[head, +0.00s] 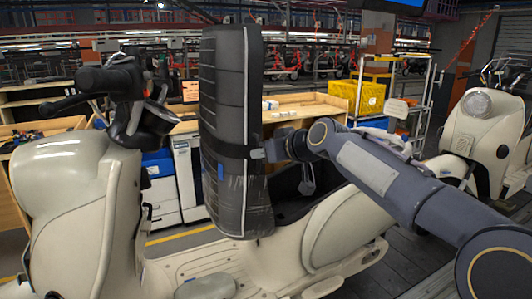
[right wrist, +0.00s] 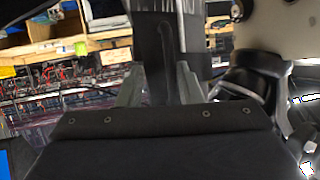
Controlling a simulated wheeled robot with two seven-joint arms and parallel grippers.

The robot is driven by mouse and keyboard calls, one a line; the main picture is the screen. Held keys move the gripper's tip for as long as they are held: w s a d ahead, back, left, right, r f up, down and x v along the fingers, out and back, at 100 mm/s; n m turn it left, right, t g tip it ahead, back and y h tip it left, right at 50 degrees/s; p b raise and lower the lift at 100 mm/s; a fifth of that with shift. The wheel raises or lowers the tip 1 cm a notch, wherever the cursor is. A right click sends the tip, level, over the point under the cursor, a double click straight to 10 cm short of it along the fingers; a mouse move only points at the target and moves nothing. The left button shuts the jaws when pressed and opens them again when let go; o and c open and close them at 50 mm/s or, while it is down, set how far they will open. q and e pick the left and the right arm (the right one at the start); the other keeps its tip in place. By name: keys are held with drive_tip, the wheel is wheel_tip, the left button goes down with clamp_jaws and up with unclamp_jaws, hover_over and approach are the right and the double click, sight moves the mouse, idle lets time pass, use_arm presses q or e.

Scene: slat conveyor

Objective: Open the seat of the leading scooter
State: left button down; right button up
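The leading scooter is cream-coloured (head: 75,190) and fills the left and middle of the head view. Its black ribbed seat (head: 225,90) stands upright on edge, with a strap around it. The dark opening under the seat (head: 290,200) is exposed behind it. My right gripper (head: 258,153) is at the seat's right side, level with the strap. In the right wrist view, its two fingers (right wrist: 160,80) are apart, on either side of a dark part of the seat or strap. Whether they touch it is unclear. My left gripper is not in view.
A second cream scooter (head: 480,105) stands behind at the right on the slat conveyor (head: 400,260). Wooden benches (head: 290,105), a yellow crate (head: 360,97) and a metal cart (head: 425,85) stand beyond the line.

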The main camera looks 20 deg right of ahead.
drive_tip(key=b+v, duration=0.1)
drive_tip(key=v, duration=0.6)
drive_tip(key=shift+s+b, duration=0.3)
drive_tip(key=shift+s, duration=0.1)
drive_tip(key=shift+d+r, duration=0.1)
drive_tip(key=s+a+f+m+g, duration=0.1)
drive_tip(key=s+a+f+g, duration=0.2)
drive_tip(key=s+f, duration=1.1)
drive_tip(key=s+a+f+m+g, duration=0.2)
drive_tip(key=s+a+f+g, duration=0.2)
drive_tip(key=s+f, duration=1)
wheel_tip(320, 180, down, 2)
drive_tip(key=a, duration=0.2)
drive_tip(key=shift+a+m+y, duration=0.3)
drive_tip(key=shift+y, duration=0.1)
